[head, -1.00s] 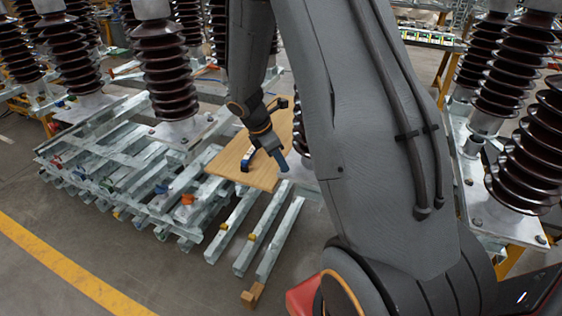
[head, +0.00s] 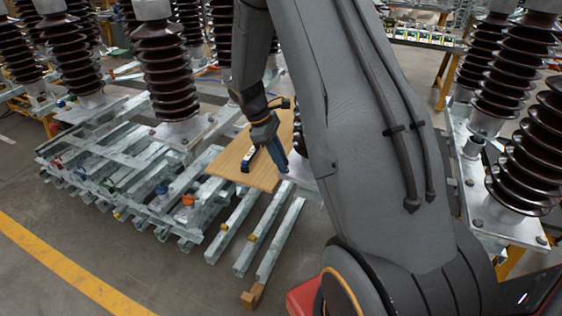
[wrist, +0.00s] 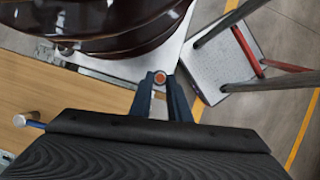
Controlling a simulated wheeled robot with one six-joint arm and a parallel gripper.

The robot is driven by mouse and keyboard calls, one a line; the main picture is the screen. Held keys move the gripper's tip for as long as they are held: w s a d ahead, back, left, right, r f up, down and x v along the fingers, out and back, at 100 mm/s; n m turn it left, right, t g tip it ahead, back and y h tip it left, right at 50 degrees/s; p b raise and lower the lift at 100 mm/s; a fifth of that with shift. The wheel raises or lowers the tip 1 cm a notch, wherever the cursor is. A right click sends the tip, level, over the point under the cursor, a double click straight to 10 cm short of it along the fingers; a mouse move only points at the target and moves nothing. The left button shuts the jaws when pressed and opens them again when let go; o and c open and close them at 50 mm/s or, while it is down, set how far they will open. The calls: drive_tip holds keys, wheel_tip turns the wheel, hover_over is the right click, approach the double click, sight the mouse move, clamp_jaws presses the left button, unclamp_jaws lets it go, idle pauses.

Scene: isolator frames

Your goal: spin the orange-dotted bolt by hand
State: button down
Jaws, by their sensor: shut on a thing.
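The orange-dotted bolt (wrist: 160,78) shows in the wrist view as a round head with an orange spot, near the edge of a pale metal base plate (wrist: 186,57). My gripper (wrist: 160,86) has its two dark blue fingers on either side of the bolt, shut on it. In the head view my gripper (head: 281,163) points down at the right edge of the wooden board. The bolt is hidden there.
A dark brown ribbed insulator (wrist: 105,25) stands close beside the bolt in the wrist view. A wooden board (head: 262,178) lies on galvanized beams in the head view, with a small black-and-white object (head: 250,158) on it. Open floor (head: 150,262) lies in front.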

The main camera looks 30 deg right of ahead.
drive_tip(key=shift+m, duration=0.5)
drive_tip(key=c, duration=1.7)
unclamp_jaws()
drive_tip(key=shift+o, duration=0.2)
drive_tip(key=shift+r, duration=0.1)
drive_tip(key=b+v, duration=0.2)
drive_tip(key=v, duration=0.5)
drive_tip(key=shift+w+r, duration=0.25)
drive_tip(key=shift+r, duration=0.05)
drive_tip(key=shift+s+a, duration=0.1)
